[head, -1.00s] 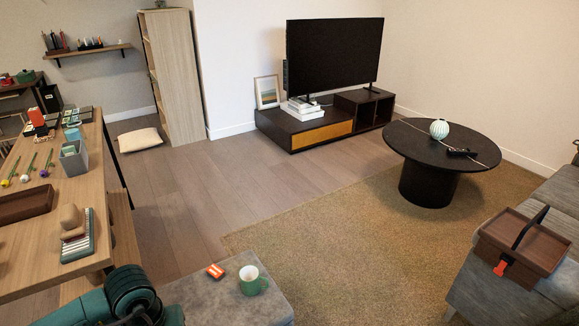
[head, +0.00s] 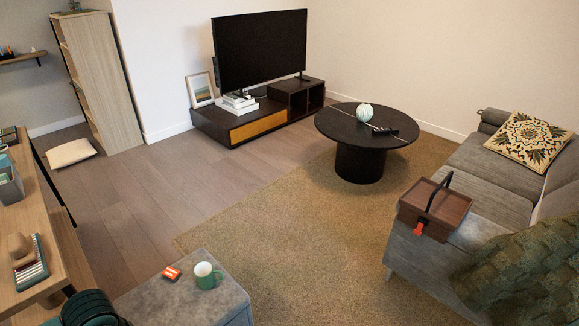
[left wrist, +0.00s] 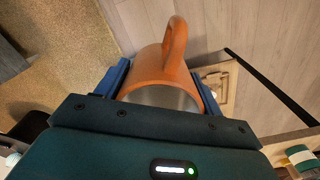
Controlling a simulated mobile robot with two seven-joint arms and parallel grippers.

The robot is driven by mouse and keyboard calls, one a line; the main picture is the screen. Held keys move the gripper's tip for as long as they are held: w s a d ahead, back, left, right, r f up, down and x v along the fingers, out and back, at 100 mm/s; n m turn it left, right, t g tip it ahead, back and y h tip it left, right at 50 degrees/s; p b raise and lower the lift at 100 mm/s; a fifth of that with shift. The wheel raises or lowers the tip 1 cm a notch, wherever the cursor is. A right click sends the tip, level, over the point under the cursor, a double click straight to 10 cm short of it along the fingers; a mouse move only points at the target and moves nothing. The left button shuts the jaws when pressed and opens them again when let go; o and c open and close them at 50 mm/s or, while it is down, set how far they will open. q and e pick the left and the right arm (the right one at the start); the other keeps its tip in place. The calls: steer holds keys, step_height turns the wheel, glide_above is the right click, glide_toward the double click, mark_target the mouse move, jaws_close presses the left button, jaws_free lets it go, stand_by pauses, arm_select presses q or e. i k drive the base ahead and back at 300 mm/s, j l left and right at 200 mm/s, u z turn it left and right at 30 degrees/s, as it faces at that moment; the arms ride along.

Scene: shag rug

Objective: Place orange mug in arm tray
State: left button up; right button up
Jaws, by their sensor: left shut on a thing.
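The orange mug (left wrist: 160,80) is between the blue fingers of my left gripper (left wrist: 166,82) in the left wrist view, its handle on the far side. My left gripper is shut on it. In the head view only part of my left arm shows at the bottom left; the gripper and the mug are out of that view. The brown arm tray (head: 448,211) sits on the near arm of the grey sofa (head: 482,187) at the right. A black handle arches over it and a red-orange item is at its front. My right gripper is not in view.
A grey ottoman (head: 223,299) stands at the bottom, bearing a green-and-white mug (head: 207,276) and a small orange item (head: 171,273). A round black table (head: 350,131) stands beyond. A wooden table (head: 50,246) is at left. The rug (head: 300,228) between ottoman and sofa is clear.

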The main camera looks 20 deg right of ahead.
mark_target(421, 197)
steer(key=l+z, duration=0.1)
steer(key=z, duration=1.25)
steer(key=i+u, duration=0.15)
steer(key=i, duration=0.45)
steer(key=i+l+u, duration=0.15)
steer(key=i, duration=0.4)
steer(key=i+j+u, duration=0.1)
steer(key=i+u, duration=0.3)
steer(key=i, duration=0.2)
steer(key=i+l+u, duration=0.1)
steer(key=i+u, duration=0.25)
steer(key=i, duration=0.25)
steer(key=i+l+u, duration=0.1)
steer(key=i+u, duration=0.3)
steer(key=i, duration=0.9)
steer(key=i+j, duration=0.1)
steer(key=i, duration=1.2)
steer(key=i+z, duration=0.15)
steer(key=z, duration=4.3)
